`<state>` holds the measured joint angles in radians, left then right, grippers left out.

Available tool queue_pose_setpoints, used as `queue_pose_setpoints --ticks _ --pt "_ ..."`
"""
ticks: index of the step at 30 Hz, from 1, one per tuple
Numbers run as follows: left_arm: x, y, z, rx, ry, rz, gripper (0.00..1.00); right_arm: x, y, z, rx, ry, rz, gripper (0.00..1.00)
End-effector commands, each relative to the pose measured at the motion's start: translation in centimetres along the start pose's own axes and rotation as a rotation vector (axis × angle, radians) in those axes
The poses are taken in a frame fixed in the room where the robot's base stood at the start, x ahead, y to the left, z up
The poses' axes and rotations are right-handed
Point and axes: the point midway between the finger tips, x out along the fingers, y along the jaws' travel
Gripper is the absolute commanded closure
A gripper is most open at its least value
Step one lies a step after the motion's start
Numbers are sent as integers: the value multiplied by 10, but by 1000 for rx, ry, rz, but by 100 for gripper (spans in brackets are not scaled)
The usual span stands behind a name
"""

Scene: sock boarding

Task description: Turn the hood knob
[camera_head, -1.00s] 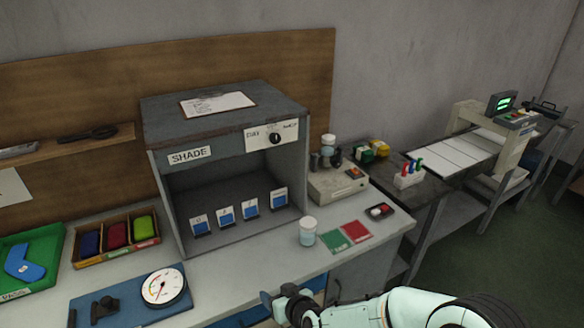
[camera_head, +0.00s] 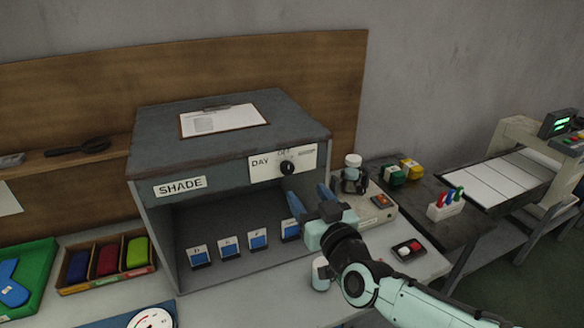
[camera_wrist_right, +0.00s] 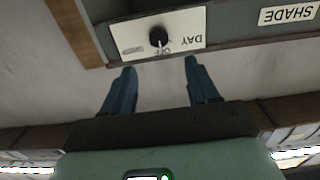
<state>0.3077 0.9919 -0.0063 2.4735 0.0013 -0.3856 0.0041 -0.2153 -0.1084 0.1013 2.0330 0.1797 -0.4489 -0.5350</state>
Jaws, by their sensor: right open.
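The hood knob (camera_head: 287,168) is a small black knob on a white label plate (camera_head: 262,168) on the front of the grey SHADE hood (camera_head: 225,178). The plate reads DAY and OFF; a third word is too small to read. My right gripper (camera_head: 308,195) is open, its blue fingers just below the knob and apart from it. The right wrist view, upside down, shows the knob (camera_wrist_right: 158,37) beyond and roughly between the two fingertips (camera_wrist_right: 159,66). A pale mark on the knob seems to point toward OFF. My left gripper is not in view.
Several blue-and-white cards (camera_head: 228,248) stand inside the hood. A clipboard (camera_head: 222,119) lies on its top. A white-lidded jar (camera_head: 320,274) stands below my right wrist. A beige device (camera_head: 381,211) is right of the hood. The space before the knob is clear.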

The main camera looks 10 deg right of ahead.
Motion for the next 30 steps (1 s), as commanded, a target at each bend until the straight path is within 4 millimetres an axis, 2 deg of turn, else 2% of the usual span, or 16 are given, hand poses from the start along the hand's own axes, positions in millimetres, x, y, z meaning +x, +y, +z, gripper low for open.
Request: queue_pose_setpoints --ticks 3,9,15,20,28,29,30 --pt "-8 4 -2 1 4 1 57 28 -1 -1 1 -3 -2 41" --pt "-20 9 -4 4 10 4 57 70 0 -1 0 -3 -1 41" --pt "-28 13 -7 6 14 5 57 97 0 -1 0 -1 -1 41" --pt "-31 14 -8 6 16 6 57 106 0 0 1 -1 -1 41" --pt "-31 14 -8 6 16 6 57 107 0 1 1 -2 -1 41" --pt "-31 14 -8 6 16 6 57 107 0 1 1 -2 -1 47" --pt "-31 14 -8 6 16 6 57 107 0 1 1 -2 0 60"
